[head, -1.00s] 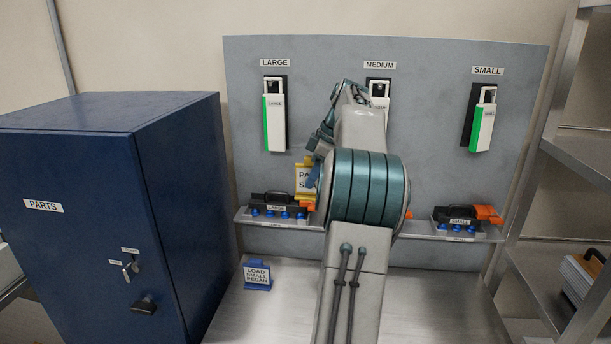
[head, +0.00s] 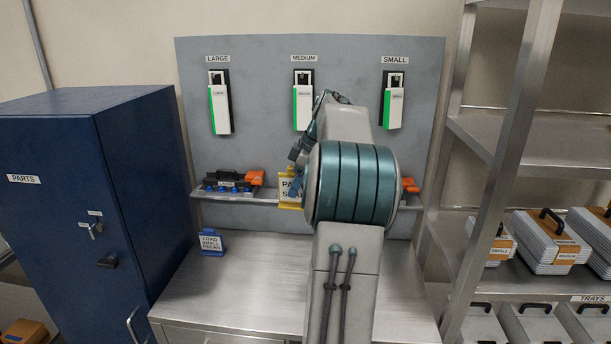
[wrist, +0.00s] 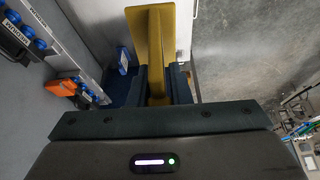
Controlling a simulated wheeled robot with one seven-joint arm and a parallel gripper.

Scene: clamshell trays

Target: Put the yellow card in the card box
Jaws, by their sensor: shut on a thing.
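The yellow card (head: 285,188) shows in the head view just left of my arm, its printed text partly hidden. In the wrist view the yellow card (wrist: 149,45) stands between the two dark fingers of my gripper (wrist: 166,88), which is shut on it. In the head view my gripper is mostly hidden behind my arm. The card is in front of the grey panel, near the shelf. I cannot make out a card box in either view.
A blue parts cabinet (head: 70,215) stands at left. A blue "load small pecan" card stand (head: 211,243) is on the steel table (head: 260,290). The grey panel (head: 260,120) carries three labelled white-green holders. A rack (head: 490,180) with trays is at right.

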